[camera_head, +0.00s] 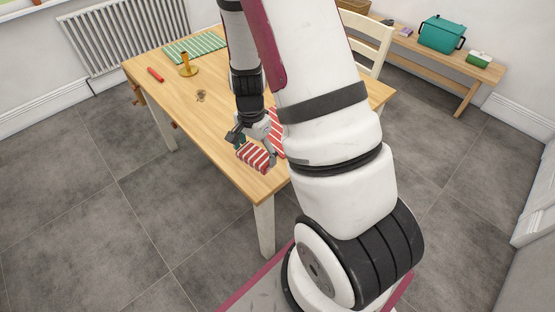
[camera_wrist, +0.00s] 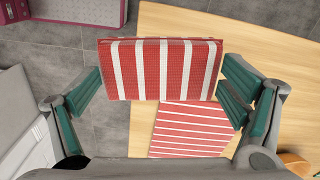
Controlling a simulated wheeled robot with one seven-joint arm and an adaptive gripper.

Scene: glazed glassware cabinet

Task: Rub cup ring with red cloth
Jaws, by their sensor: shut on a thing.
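A folded red cloth with white stripes (camera_wrist: 160,70) spans the space between the two fingers of my gripper (camera_wrist: 160,88), which is shut on it. In the head view the held cloth (camera_head: 254,157) is at my gripper (camera_head: 252,147), over the near corner of the wooden table. A second red-and-white striped cloth (camera_wrist: 190,128) lies flat on the table beneath; in the head view my arm partly hides it. The cup ring (camera_head: 201,95) is a small dark brown mark on the tabletop, left of and beyond my gripper.
The wood around the mark is clear. A bench (camera_head: 420,65) with a teal pot (camera_head: 441,33) stands at the back right.

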